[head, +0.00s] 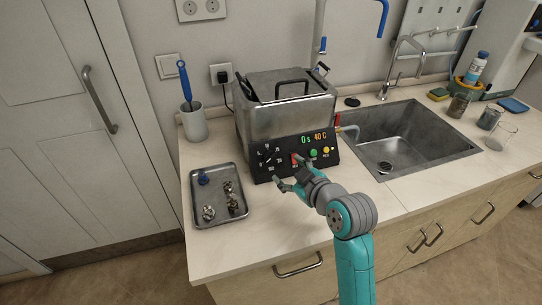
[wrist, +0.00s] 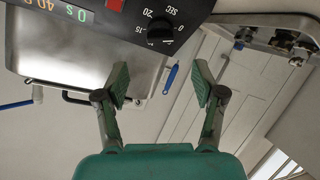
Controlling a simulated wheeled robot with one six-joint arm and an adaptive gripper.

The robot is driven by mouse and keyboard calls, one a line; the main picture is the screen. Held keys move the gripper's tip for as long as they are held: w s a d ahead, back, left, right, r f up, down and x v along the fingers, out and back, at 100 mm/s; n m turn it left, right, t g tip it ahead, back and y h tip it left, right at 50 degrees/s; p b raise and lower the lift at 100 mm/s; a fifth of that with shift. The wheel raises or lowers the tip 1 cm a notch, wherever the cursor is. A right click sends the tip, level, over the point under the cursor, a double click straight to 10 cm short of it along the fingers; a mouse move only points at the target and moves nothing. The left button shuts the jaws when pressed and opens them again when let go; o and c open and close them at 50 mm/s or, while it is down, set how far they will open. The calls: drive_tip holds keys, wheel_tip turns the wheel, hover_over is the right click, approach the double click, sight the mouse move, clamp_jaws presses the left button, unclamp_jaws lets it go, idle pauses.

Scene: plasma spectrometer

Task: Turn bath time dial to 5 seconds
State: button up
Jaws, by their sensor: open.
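The bath time dial (head: 267,157) is a black knob on the dark front panel of the steel bath (head: 290,115), at the panel's left end. The panel's display (head: 313,137) reads 0 s and 40 C. In the wrist view the dial (wrist: 160,30) shows upside down, with marks such as 0, 15, 20 and SEC around it. My gripper (head: 287,173) is in front of the panel, a little right of and below the dial. In the wrist view my gripper (wrist: 161,84) has its fingers wide apart and empty, with the dial beyond them, apart from them.
A steel tray (head: 194,204) with small metal parts and a blue item lies left of my gripper. A cup (head: 195,127) with a blue-handled brush stands behind it. A sink (head: 440,152) is right of the bath.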

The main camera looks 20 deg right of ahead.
sight(274, 160)
drive_tip(key=x, duration=0.9)
drive_tip(key=shift+w+f, duration=0.1)
drive_tip(key=shift+w, duration=0.1)
drive_tip(key=c, duration=1.1)
